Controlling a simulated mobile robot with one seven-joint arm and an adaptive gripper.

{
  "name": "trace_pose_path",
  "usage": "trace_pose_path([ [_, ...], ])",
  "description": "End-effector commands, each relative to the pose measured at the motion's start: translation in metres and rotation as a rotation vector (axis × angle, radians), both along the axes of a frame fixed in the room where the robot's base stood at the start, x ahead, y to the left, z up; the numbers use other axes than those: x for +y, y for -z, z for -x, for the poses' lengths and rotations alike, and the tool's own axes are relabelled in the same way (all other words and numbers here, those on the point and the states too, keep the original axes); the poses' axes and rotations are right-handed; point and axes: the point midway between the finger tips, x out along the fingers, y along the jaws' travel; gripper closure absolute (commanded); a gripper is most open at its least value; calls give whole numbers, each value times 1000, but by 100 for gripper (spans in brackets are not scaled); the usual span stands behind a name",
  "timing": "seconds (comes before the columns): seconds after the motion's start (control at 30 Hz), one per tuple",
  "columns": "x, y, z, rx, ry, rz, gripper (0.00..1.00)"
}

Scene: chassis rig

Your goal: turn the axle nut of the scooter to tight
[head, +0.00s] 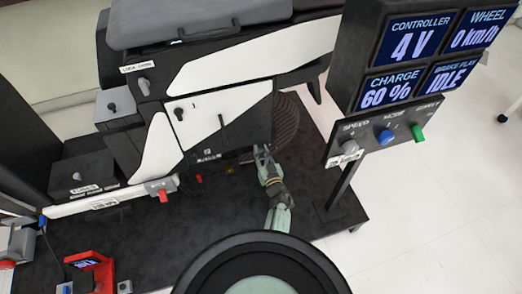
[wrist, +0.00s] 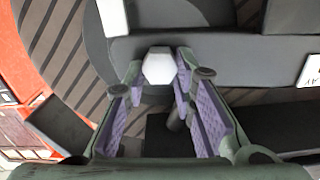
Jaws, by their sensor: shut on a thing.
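The axle nut (wrist: 160,66) is a pale hexagonal head at the wheel hub in the wrist view. My gripper (wrist: 158,82) has one purple-padded finger on each side of the nut and is shut on it. In the head view my gripper (head: 262,151) reaches the lower edge of the scooter (head: 225,115), beside its dark ribbed wheel (head: 288,122). The nut is too small and hidden there to make out. No mark shows how tight the nut is.
A display panel (head: 412,45) with a knob box (head: 385,130) stands on a post to the right of the gripper. The dark platform (head: 200,235) is mostly clear; white floor lies to the right.

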Motion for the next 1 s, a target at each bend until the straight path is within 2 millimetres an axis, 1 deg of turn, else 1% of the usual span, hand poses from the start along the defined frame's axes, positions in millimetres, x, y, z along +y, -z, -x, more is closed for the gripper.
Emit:
trace_pose_path([
  [0.2,-2,-1,0,58,2,-174,100],
  [0.5,-3,1,0,114,1,-343,100],
  [0.7,-3,1,-1,130,1,-398,100],
  [1.0,-3,2,-1,137,0,-419,100],
])
